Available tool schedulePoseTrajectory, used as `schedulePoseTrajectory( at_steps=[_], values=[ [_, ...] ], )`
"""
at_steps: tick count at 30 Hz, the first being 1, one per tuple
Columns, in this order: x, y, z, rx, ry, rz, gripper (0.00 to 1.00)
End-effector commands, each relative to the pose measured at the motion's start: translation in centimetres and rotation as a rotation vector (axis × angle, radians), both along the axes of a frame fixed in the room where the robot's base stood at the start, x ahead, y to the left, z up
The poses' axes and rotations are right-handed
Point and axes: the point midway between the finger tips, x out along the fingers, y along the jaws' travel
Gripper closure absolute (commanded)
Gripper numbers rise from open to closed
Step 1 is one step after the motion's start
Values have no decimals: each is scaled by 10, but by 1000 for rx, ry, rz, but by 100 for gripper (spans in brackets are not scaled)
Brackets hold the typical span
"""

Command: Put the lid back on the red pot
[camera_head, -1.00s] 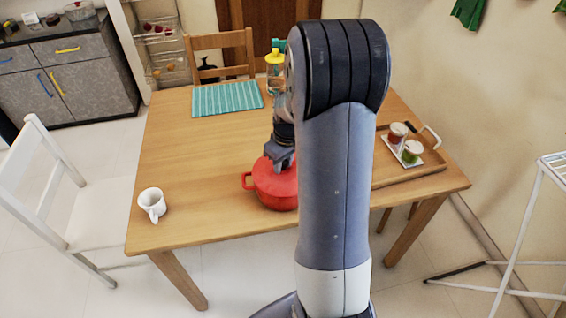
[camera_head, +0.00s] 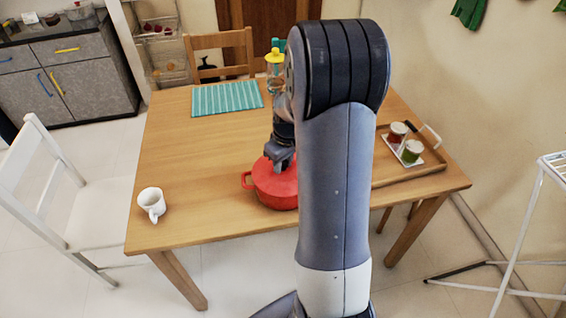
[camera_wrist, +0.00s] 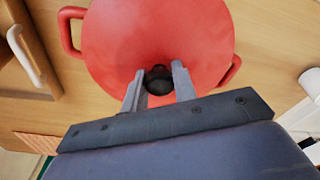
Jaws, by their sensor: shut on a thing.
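The red pot (camera_head: 272,197) stands on the wooden table near its front edge, partly hidden behind my arm. Its side handles show in the wrist view (camera_wrist: 68,30). The red lid (camera_wrist: 150,30) has a dark round knob (camera_wrist: 159,84) and covers the pot's opening in the wrist view. I cannot tell whether it is fully seated. My gripper (camera_wrist: 157,76) is over the lid with its two fingers on either side of the knob, shut on it. In the head view my gripper (camera_head: 279,164) points down at the pot's top.
A white mug (camera_head: 151,202) stands at the table's left front. A striped teal mat (camera_head: 227,98) and a yellow-topped bottle (camera_head: 274,57) are at the back. The table's left middle is clear.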

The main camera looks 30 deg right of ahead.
Motion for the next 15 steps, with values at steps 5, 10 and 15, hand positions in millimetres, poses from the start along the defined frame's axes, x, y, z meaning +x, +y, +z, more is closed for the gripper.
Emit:
schedulePoseTrajectory(
  at_steps=[5, 10, 15],
  values=[
    [0, 0, 0, 0, -1, 0, 100],
    [0, 0, 0, -1, -1, 0, 100],
    [0, 0, 0, 0, -1, 0, 63]
  ],
)
